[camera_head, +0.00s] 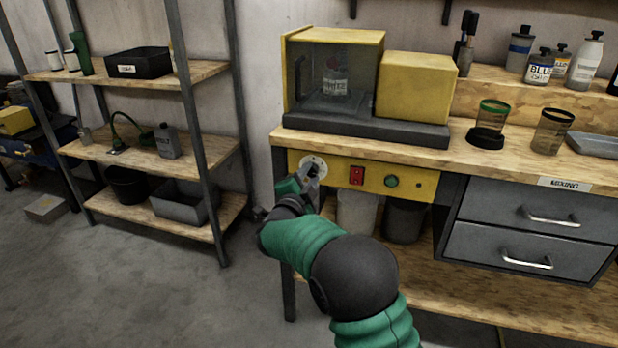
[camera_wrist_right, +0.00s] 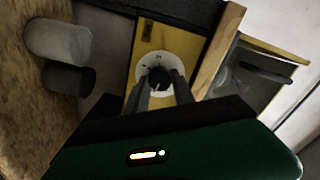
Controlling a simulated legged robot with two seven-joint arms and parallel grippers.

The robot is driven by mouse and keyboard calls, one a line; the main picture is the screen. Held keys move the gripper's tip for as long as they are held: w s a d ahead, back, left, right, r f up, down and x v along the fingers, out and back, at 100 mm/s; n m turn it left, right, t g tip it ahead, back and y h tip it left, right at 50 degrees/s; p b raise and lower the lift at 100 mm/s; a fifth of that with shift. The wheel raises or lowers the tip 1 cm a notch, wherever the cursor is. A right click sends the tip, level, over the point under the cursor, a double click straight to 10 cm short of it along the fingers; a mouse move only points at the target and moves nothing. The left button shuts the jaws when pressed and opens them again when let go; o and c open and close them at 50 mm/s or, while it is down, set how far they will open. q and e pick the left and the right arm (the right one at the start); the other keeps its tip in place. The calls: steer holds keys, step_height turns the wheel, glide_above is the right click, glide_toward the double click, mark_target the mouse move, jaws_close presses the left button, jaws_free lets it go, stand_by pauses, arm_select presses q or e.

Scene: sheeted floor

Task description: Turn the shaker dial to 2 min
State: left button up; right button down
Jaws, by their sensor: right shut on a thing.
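The shaker dial is a dark knob (camera_wrist_right: 157,81) on a white round scale plate (camera_wrist_right: 172,62), set in the yellow control panel (camera_head: 408,187) under the bench top. In the head view the scale plate (camera_head: 313,160) shows partly above my right gripper (camera_head: 311,178). In the right wrist view my right gripper (camera_wrist_right: 160,88) has its two fingers on both sides of the knob, shut on it. The scale marks are too small to read. The yellow shaker (camera_head: 420,80) stands on the bench, with a white bottle (camera_head: 336,82) behind its clear window. My left gripper is not in view.
A red switch (camera_head: 357,175) and a green button (camera_head: 391,181) sit right of the dial. Grey drawers (camera_head: 535,210) are further right. Cups (camera_head: 490,120) and paint bottles (camera_head: 540,68) stand on the bench. A shelf rack (camera_head: 150,150) stands left; floor between is clear.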

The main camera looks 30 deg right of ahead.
steer(key=shift+a+f, duration=0.1)
steer(key=shift+f, duration=0.25)
steer(key=c, duration=1.1)
jaws_free()
steer(key=shift+o, duration=0.2)
steer(key=shift+r, duration=0.15)
steer(key=p+v, duration=0.4)
steer(key=v, duration=1.2)
steer(key=shift+s+a, duration=0.3)
